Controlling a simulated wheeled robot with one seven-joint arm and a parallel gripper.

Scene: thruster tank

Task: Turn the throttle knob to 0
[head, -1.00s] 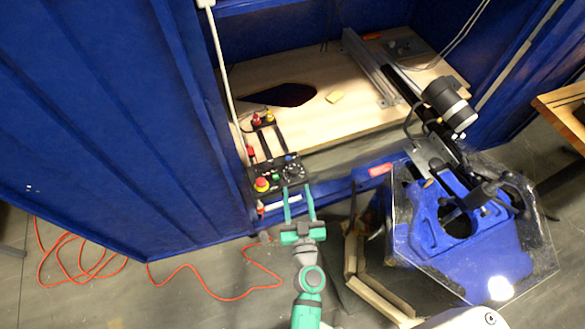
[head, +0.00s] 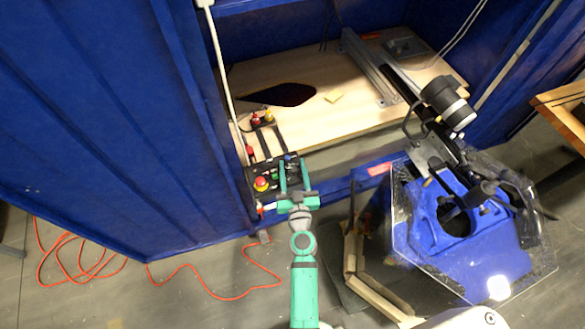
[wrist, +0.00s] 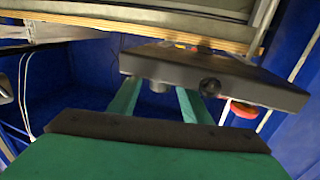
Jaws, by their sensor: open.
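The black control box (head: 258,170) sits at the front left edge of the wooden bench, with a red-and-yellow stop button (head: 261,184) on its left part. My gripper (head: 292,164) reaches over the right part of the box with its two green fingers apart. In the wrist view the box (wrist: 225,72) is seen nearly edge-on, with the red button (wrist: 243,109) at right. A small grey round knob (wrist: 158,87), which looks like the throttle knob, stands between the open fingers, with no clear contact. Its pointer and scale cannot be read.
A blue wall panel (head: 110,120) stands close on the left. The thruster motor (head: 448,104) and a clear plate over a blue frame (head: 440,260) are at right. An orange cable (head: 215,296) lies on the floor. The wooden bench top (head: 340,115) is mostly clear.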

